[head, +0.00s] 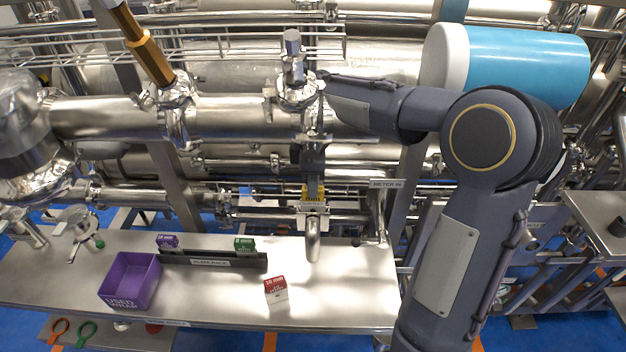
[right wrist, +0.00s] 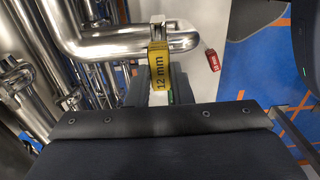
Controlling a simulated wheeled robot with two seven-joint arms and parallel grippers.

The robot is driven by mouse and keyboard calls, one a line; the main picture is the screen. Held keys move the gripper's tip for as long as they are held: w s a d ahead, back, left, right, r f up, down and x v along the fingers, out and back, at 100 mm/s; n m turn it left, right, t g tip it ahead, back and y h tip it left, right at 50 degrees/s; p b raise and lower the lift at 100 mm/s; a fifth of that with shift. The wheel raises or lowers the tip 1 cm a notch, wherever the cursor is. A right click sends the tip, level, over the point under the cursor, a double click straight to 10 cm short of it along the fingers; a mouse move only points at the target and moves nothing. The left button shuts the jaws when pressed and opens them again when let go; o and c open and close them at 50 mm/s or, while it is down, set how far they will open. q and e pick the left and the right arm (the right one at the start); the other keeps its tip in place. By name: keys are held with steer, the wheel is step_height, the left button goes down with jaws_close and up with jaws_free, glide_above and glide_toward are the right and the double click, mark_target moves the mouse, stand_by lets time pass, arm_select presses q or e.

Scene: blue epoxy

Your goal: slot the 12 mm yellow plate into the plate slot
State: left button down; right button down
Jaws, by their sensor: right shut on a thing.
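The yellow plate (right wrist: 159,66), marked "12 mm", is between the two fingers of my right gripper (right wrist: 158,88), which is shut on it. In the head view the yellow plate (head: 313,192) shows as a small patch below my right gripper (head: 313,182). The plate slot, a pale metal holder (head: 313,208) on the pipe, is directly below the plate. In the right wrist view the slot holder (right wrist: 157,28) is just beyond the plate's far end. I cannot tell whether the plate's edge is inside the slot. My left gripper is not in view.
A red plate (head: 275,289) stands on the steel bench (head: 210,300). A purple bin (head: 130,280) stands at left. Pipes crowd around the slot.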

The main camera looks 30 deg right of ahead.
steer(key=shift+f+b, duration=0.85)
steer(key=shift+f, duration=0.5)
steer(key=c, duration=1.2)
jaws_free()
step_height(320, 180, up, 5)
steer(key=p, duration=0.4)
steer(key=shift+r+p, duration=0.1)
steer(key=shift+p, duration=0.3)
steer(key=shift+r, duration=0.2)
step_height(320, 180, up, 7)
steer(key=shift+r+b, duration=0.15)
steer(key=shift+b, duration=0.2)
